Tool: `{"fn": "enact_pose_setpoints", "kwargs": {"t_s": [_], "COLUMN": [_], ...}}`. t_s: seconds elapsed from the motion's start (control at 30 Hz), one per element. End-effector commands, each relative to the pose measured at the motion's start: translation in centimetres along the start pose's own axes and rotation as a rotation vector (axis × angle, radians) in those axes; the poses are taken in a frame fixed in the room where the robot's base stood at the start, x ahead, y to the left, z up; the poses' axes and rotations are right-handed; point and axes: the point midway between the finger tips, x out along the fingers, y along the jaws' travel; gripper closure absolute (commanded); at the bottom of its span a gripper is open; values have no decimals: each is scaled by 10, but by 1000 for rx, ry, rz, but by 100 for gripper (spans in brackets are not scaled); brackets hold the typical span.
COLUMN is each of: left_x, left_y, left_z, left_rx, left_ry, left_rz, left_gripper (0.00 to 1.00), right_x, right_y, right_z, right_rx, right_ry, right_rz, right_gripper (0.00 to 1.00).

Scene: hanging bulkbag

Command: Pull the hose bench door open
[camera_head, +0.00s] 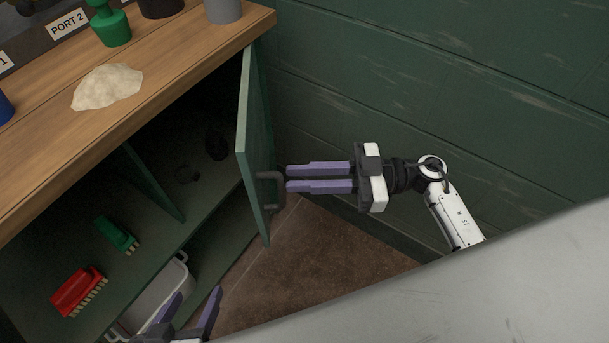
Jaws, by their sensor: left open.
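The green hose bench door (257,145) stands swung open at the right end of the bench, its panel seen at a steep angle. Its dark bar handle (272,190) sticks out on the right face. My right gripper (288,178) lies to the right of the door, its two purple fingers pointing left with a narrow gap between them. Its fingertips are at the handle; whether they touch it I cannot tell. My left gripper (192,302) is open and empty at the bottom, in front of the lower shelf, with its wrist cut off by the frame.
The wooden bench top (160,75) carries a pale powder heap (107,86) and a green object (110,25). A green wall (430,90) stands behind my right arm. Brown floor (310,255) is clear.

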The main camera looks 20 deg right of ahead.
Motion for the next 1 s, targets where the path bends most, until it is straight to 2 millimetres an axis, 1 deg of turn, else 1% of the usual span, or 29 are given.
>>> {"fn": "enact_pose_setpoints", "kwargs": {"t_s": [0.17,0.2,0.27,0.3,1.0], "left_x": [0,0,0,0,2], "left_y": [0,0,0,0,0], "left_z": [-1,-1,-1,-1,-7], "left_rx": [-1,-1,-1,0,3], "left_ry": [1,1,2,2,13], "left_rz": [0,0,0,0,0], "left_gripper": [42,42,42,42,42], "right_x": [0,0,0,0,0], "right_y": [0,0,0,0,0], "right_z": [0,0,0,0,0], "right_rx": [0,0,0,0,0], "right_ry": [0,0,0,0,0], "right_rz": [0,0,0,0,0], "right_gripper": [82,88,98,100,100]}}
